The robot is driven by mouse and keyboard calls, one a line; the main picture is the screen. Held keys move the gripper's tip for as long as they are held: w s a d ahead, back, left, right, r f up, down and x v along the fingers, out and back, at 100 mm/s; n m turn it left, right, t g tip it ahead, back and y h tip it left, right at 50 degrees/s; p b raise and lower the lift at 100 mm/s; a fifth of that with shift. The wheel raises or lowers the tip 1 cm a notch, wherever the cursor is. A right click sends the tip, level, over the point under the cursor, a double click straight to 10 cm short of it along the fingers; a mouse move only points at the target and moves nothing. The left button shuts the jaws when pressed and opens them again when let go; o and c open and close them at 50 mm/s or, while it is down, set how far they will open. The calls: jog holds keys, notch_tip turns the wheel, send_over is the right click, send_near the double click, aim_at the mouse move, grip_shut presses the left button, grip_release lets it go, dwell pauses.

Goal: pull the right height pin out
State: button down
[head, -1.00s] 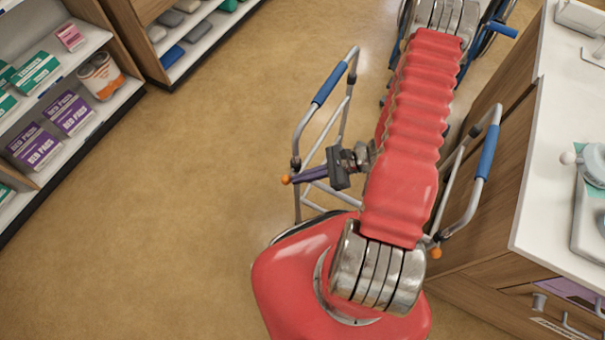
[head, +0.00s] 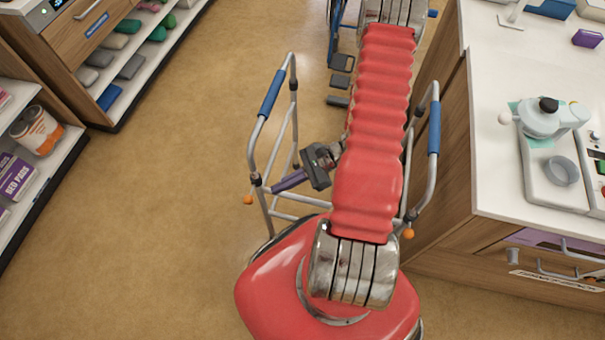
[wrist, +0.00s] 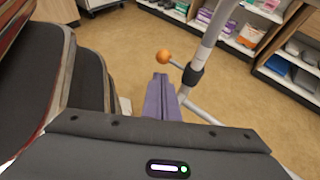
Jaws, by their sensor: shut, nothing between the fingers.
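A walking frame with grey tubes and blue grips (head: 272,92) stands under and around my arm. One height pin, an orange ball (head: 247,199), sits low on its left-hand leg. A second orange ball (head: 407,233) shows on the right-hand leg. My gripper (head: 274,188) has purple fingers, shut and empty, pointing left toward the left-hand ball, with a gap between. In the wrist view the ball (wrist: 164,57) lies just beyond the fingertips (wrist: 160,77), beside the frame's tube and a dark collar. I cannot tell from the pictures which pin is called right.
A white-topped counter (head: 490,130) with a drawer front stands close on the right. Shelves with boxes (head: 20,175) stand at the left. A wheelchair (head: 340,62) is partly hidden behind my arm. The floor (head: 170,190) between shelves and walking frame is clear.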

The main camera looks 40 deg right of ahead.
jog(key=v, duration=0.8)
dwell(0.4)
jog(key=s+r+n+g+h, duration=0.1)
jog(key=s+r+n+g, duration=0.2)
jog(key=s+n+g, duration=0.15)
notch_tip(320, 180, up, 15)
jog(key=w+a+n+g+h, duration=0.1)
jog(key=w+a+n+h, duration=0.1)
jog(key=n+h, duration=0.65)
jog(key=a+r+n+t+h, duration=0.1)
jog(key=a+r+n+t, duration=0.2)
jog(key=a+r, duration=0.3)
jog(key=a+r+n+t+h, duration=0.1)
jog(key=a+r+n+t, duration=0.2)
jog(key=r, duration=1)
jog(key=a+n, duration=0.3)
jog(key=shift+w+t, duration=0.35)
jog(key=shift+w, duration=0.05)
